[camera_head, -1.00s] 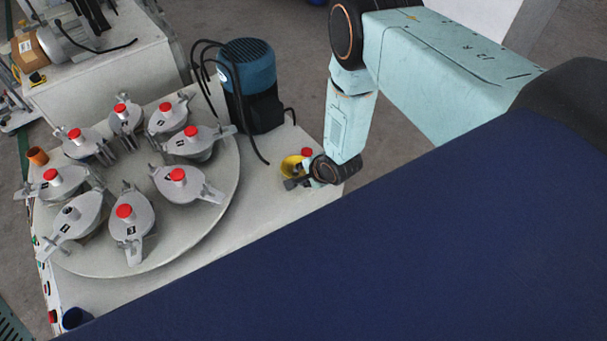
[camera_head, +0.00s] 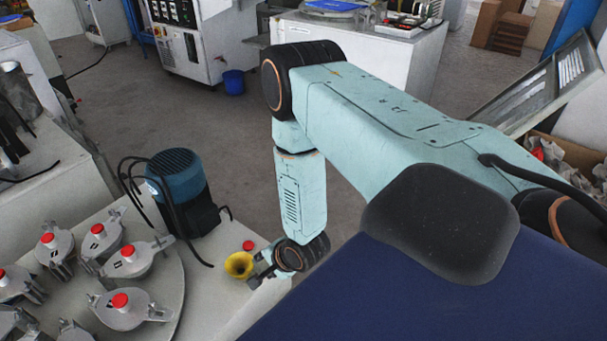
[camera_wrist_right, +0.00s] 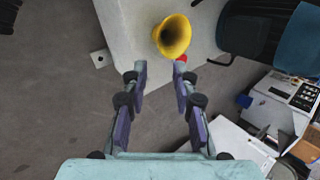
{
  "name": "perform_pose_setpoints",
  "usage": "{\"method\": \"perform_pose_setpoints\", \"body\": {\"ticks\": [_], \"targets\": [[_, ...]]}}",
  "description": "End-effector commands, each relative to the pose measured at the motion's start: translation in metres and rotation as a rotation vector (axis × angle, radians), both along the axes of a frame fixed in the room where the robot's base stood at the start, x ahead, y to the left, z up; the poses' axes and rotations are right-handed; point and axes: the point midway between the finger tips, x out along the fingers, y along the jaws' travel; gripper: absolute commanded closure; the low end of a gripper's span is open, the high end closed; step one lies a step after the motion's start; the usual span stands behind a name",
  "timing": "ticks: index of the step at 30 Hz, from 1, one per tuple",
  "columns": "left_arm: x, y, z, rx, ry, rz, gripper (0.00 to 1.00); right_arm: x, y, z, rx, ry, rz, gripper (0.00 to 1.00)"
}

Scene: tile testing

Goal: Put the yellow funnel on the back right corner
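The yellow funnel (camera_head: 238,264) is near the right corner of the pale grey table, beside a red cap or button (camera_head: 248,245). My right gripper (camera_head: 258,277) is just to the right of the funnel. In the right wrist view the funnel (camera_wrist_right: 172,36) is beyond the fingertips, its wide mouth towards the camera. The two fingers of my right gripper (camera_wrist_right: 160,72) are apart with nothing between them. The red cap (camera_wrist_right: 181,60) is partly hidden by one finger. My left gripper is not in view.
A blue-topped motor (camera_head: 178,180) with black cables stands behind and left of the funnel. A round plate (camera_head: 172,312) with several red-knobbed metal clamps (camera_head: 120,301) is to the left.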

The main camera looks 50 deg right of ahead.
Motion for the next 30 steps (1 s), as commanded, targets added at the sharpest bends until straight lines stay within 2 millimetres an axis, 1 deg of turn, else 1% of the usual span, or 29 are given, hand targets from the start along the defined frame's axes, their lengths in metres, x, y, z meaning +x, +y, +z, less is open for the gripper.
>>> {"method": "perform_pose_setpoints", "body": {"ticks": [2,5,8,9,11,12,13,18,21,25,27,30], "targets": [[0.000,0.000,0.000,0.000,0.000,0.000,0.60,-0.009,0.005,-0.001,-0.023,0.018,0.040,0.72],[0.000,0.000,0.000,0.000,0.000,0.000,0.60,-0.032,0.018,-0.004,-0.094,0.065,0.164,0.72],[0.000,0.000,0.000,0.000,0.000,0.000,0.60,-0.069,0.033,-0.004,-0.195,0.132,0.355,0.72],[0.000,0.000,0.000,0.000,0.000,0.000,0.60,-0.084,0.039,-0.004,-0.234,0.159,0.439,0.72],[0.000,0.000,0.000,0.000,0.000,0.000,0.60,-0.108,0.045,-0.002,-0.290,0.199,0.566,0.72],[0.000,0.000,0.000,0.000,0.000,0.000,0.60,-0.124,0.049,-0.001,-0.324,0.225,0.653,0.72],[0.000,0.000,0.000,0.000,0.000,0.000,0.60,-0.135,0.052,0.001,-0.349,0.244,0.720,0.72],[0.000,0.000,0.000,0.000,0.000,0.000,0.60,-0.200,0.060,0.015,-0.460,0.341,1.094,0.72],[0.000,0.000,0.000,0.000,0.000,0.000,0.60,-0.230,0.060,0.024,-0.499,0.380,1.274,0.72],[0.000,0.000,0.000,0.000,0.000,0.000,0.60,-0.252,0.060,0.032,-0.525,0.407,1.424,0.72],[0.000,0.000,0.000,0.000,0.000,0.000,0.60,-0.258,0.059,0.035,-0.530,0.412,1.465,0.72],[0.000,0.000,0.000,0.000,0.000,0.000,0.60,-0.260,0.059,0.036,-0.533,0.415,1.482,0.72]]}}
